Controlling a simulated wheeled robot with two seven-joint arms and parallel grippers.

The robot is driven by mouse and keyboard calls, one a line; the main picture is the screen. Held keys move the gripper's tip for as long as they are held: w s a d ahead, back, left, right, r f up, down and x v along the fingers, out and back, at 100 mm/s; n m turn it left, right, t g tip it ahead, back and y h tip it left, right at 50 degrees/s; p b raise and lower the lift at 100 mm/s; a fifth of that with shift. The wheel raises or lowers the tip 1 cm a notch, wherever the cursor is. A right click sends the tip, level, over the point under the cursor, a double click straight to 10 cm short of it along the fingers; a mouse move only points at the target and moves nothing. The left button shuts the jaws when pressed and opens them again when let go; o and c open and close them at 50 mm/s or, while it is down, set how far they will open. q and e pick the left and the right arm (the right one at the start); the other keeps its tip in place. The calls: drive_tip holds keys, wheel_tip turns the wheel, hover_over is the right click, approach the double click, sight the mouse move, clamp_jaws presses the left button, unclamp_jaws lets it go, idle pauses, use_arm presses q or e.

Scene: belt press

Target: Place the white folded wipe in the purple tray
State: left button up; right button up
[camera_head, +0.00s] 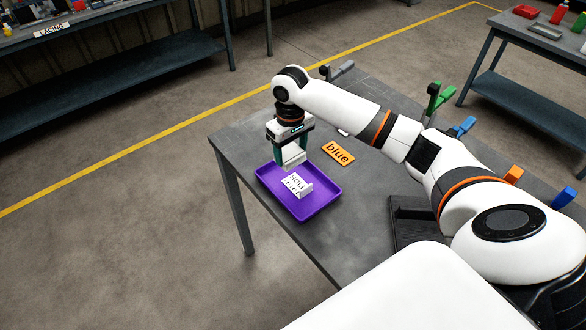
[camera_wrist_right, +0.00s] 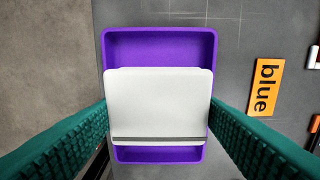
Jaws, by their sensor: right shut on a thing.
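My right gripper (camera_head: 292,162) is shut on the white folded wipe (camera_head: 293,156) and holds it above the purple tray (camera_head: 264,178). In the right wrist view the flat wipe (camera_wrist_right: 160,100) lies between the two green fingers (camera_wrist_right: 158,115) and covers the middle of the tray (camera_wrist_right: 160,45). A white card-like piece with dark lettering (camera_head: 297,185) is in the tray in the head view; the wipe hides it in the wrist view. My left gripper is not in view.
An orange sign reading "blue" (camera_head: 338,153) lies on the grey table right of the tray. Green (camera_head: 433,97) and blue (camera_head: 464,126) parts stand along the far right edge. The tray is near the table's left edge, with floor beyond.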

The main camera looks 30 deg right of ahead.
sight(290, 153)
wheel_tip(290, 153, down, 8)
drive_tip(key=shift+r+p, duration=0.25)
drive_tip(key=shift+p, duration=0.3)
drive_tip(key=o, duration=1)
wheel_tip(290, 153, up, 12)
drive_tip(key=shift+r+b, duration=0.1)
drive_tip(key=shift+b, duration=0.7)
drive_tip(key=shift+a, duration=0.15)
